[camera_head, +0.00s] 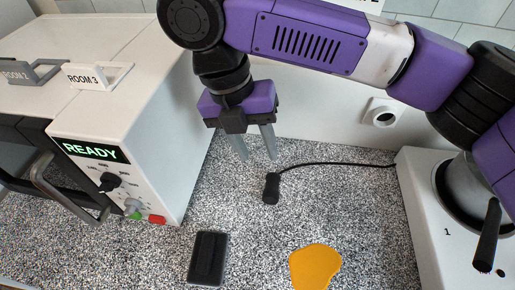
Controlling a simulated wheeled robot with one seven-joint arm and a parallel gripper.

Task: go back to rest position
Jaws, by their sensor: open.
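My gripper (254,148) hangs from my purple and black arm near the top middle of the head view. Its two grey fingers point down and stand apart with nothing between them. It is above the speckled counter (235,205), just right of the white machine and behind the black plug-like piece. No object touches the fingers as far as I can see.
A white machine (178,110) with a READY display stands left, with ROOM 2 and ROOM 3 tags (88,77) on top. A black cable end (271,188), a black slab (208,258) and an orange flat piece (314,267) lie on the counter. A wall socket (383,114) is behind.

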